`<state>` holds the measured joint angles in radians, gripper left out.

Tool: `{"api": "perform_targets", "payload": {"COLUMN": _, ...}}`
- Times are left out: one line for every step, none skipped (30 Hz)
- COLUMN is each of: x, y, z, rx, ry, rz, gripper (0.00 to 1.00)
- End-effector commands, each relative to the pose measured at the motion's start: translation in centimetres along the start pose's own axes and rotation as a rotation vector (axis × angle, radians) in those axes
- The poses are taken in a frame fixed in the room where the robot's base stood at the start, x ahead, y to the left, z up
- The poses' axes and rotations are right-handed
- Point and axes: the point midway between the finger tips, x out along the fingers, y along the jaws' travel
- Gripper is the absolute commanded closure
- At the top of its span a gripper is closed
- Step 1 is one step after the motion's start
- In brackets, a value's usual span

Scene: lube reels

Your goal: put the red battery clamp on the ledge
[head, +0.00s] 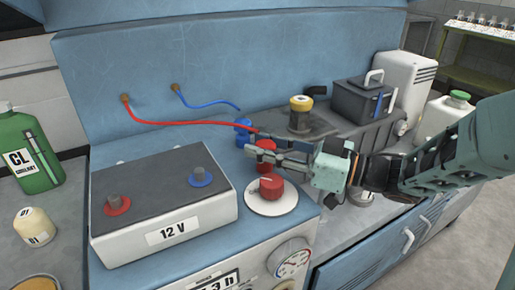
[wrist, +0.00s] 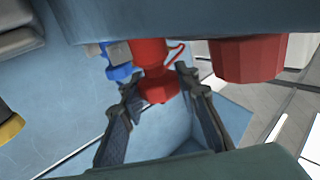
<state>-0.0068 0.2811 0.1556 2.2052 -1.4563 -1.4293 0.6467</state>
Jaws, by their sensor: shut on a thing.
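The red battery clamp (head: 265,146) is held between the fingers of my gripper (head: 262,158), over the blue bench top behind the red knob. A red cable runs from it to the blue back panel. In the wrist view the clamp (wrist: 152,72) sits between the two fingertips (wrist: 158,88). The blue clamp (head: 243,131) is just behind and left of it, and also shows in the wrist view (wrist: 118,62). I cannot tell which surface is the ledge, or whether the red clamp touches the surface below.
A red knob (head: 271,187) on a white dial is close in front of my gripper. The 12 V battery (head: 165,208) stands at the left, with red and blue terminals. A yellow-topped part (head: 301,104) and a dark toolbox (head: 362,98) are behind at the right.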

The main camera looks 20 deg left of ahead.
Motion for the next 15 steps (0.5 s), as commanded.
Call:
{"api": "perform_targets", "payload": {"x": -0.06, "y": 0.01, "z": -0.01, "rx": 0.0, "ry": 0.0, "rz": 0.0, "gripper": 0.96}}
{"api": "perform_targets", "payload": {"x": -0.06, "y": 0.01, "z": -0.04, "rx": 0.0, "ry": 0.0, "rz": 0.0, "gripper": 0.96}}
{"api": "perform_targets", "payload": {"x": -0.06, "y": 0.0, "z": -0.06, "rx": 0.0, "ry": 0.0, "rz": 0.0, "gripper": 0.96}}
{"api": "perform_targets", "payload": {"x": -0.05, "y": 0.0, "z": -0.06, "rx": 0.0, "ry": 0.0, "rz": 0.0, "gripper": 0.96}}
{"api": "perform_targets", "payload": {"x": -0.05, "y": 0.0, "z": -0.07, "rx": 0.0, "ry": 0.0, "rz": 0.0, "gripper": 0.96}}
{"api": "perform_targets", "payload": {"x": -0.04, "y": 0.0, "z": -0.07, "rx": 0.0, "ry": 0.0, "rz": 0.0, "gripper": 0.96}}
{"api": "perform_targets", "payload": {"x": -0.04, "y": 0.0, "z": -0.05, "rx": 0.0, "ry": 0.0, "rz": 0.0, "gripper": 0.96}}
{"api": "perform_targets", "payload": {"x": -0.04, "y": 0.0, "z": 0.0, "rx": 0.0, "ry": 0.0, "rz": 0.0, "gripper": 0.96}}
{"api": "perform_targets", "payload": {"x": -0.04, "y": 0.0, "z": 0.13, "rx": 0.001, "ry": 0.0, "rz": 0.0, "gripper": 0.96}}
{"api": "perform_targets", "payload": {"x": -0.04, "y": 0.0, "z": 0.24, "rx": 0.001, "ry": 0.0, "rz": 0.0, "gripper": 0.96}}
{"api": "perform_targets", "payload": {"x": -0.04, "y": 0.0, "z": 0.34, "rx": 0.001, "ry": 0.0, "rz": 0.0, "gripper": 0.96}}
{"api": "perform_targets", "payload": {"x": -0.04, "y": 0.0, "z": 0.29, "rx": 0.001, "ry": 0.0, "rz": 0.0, "gripper": 0.68}}
{"api": "perform_targets", "payload": {"x": -0.04, "y": 0.0, "z": 0.28, "rx": 0.001, "ry": 0.0, "rz": 0.0, "gripper": 0.64}}
{"api": "perform_targets", "payload": {"x": -0.04, "y": 0.0, "z": 0.28, "rx": 0.001, "ry": 0.0, "rz": 0.0, "gripper": 0.61}}
{"api": "perform_targets", "payload": {"x": -0.04, "y": 0.0, "z": 0.28, "rx": 0.0, "ry": 0.0, "rz": 0.0, "gripper": 0.57}}
